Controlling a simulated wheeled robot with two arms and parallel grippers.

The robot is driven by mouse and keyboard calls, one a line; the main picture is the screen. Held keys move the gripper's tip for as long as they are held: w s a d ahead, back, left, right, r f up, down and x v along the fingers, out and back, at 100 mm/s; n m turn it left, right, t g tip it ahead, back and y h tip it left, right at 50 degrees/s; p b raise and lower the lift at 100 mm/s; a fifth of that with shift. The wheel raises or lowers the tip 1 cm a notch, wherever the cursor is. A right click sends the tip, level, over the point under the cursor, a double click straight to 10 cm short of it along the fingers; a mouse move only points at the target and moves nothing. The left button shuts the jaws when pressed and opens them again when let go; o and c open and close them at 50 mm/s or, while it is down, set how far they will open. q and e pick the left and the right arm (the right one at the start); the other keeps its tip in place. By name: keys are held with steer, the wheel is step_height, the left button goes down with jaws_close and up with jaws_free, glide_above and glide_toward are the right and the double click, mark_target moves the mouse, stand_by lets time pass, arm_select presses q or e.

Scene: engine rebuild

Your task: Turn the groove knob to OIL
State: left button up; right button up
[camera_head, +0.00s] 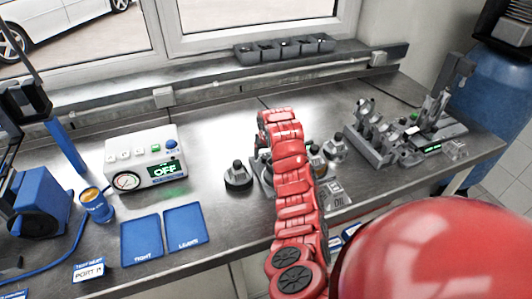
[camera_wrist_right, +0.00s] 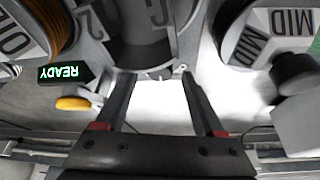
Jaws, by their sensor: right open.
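In the right wrist view a round piece with an OIL label (camera_wrist_right: 18,35) is at the upper left. A faceted piece marked MID (camera_wrist_right: 290,22) is at the upper right. I cannot tell which of these is the groove knob. My left gripper is not in view.
A green READY display (camera_wrist_right: 64,72) is left of the fingers, above a yellow part (camera_wrist_right: 72,104). A white box reading OFF (camera_head: 148,154) and blue trays (camera_head: 184,228) stand left of my arm. Metal fixtures (camera_head: 375,135) stand to the right. Bare bench lies behind.

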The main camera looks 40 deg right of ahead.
steer(key=shift+w+f, duration=0.2)
steer(key=shift+f, duration=0.45)
jaws_close()
